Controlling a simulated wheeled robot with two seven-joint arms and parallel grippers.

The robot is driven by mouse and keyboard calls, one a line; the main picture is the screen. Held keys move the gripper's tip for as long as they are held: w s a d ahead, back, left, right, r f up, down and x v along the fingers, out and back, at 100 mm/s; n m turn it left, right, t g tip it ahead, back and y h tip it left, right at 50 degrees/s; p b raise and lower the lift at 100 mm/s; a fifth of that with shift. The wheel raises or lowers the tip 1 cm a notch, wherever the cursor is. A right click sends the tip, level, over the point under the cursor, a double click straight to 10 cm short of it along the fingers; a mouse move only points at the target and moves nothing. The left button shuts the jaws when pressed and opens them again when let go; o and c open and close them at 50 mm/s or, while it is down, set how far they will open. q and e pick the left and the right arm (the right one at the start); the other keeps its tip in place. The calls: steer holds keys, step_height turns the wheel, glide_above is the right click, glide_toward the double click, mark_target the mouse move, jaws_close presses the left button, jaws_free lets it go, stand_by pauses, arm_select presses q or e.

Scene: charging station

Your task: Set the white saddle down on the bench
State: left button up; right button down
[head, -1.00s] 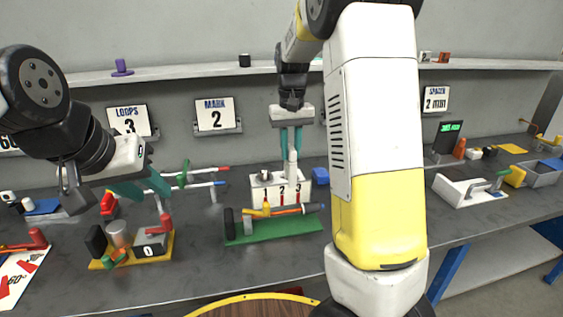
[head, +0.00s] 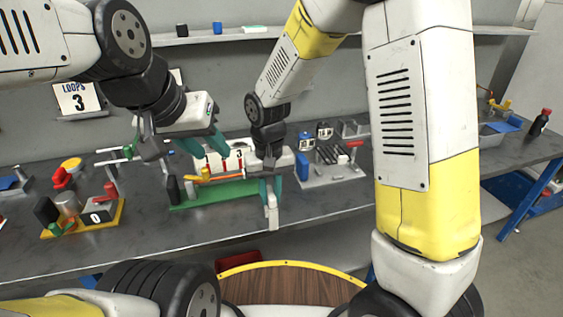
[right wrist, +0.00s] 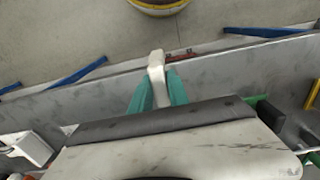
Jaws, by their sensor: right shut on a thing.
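The white saddle (head: 272,215) is a narrow white piece hanging below my right gripper (head: 271,190) in the head view. The gripper's teal fingers are shut on its upper part. In the right wrist view the saddle (right wrist: 156,66) sticks out past the teal fingertips (right wrist: 159,88) and overlaps the bench's front edge. Whether it touches the bench cannot be told. The grey bench (head: 325,205) runs across the head view. My left gripper (head: 204,146) has its teal fingers apart and looks empty, above the back part of the bench, left of the right gripper.
A green base (head: 215,194) with an orange-and-grey tool lies behind the saddle. Bare bench lies in front. A round wooden top (head: 290,287) is below.

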steer(key=w+d+f, duration=0.2)
steer(key=w, duration=0.5)
steer(key=w+d+f, duration=0.3)
steer(key=w, duration=0.4)
steer(key=shift+w, duration=0.15)
steer(key=c, duration=1.7)
jaws_free()
steer(key=shift+f, duration=0.1)
steer(key=o, duration=0.4)
steer(key=shift+o, duration=0.2)
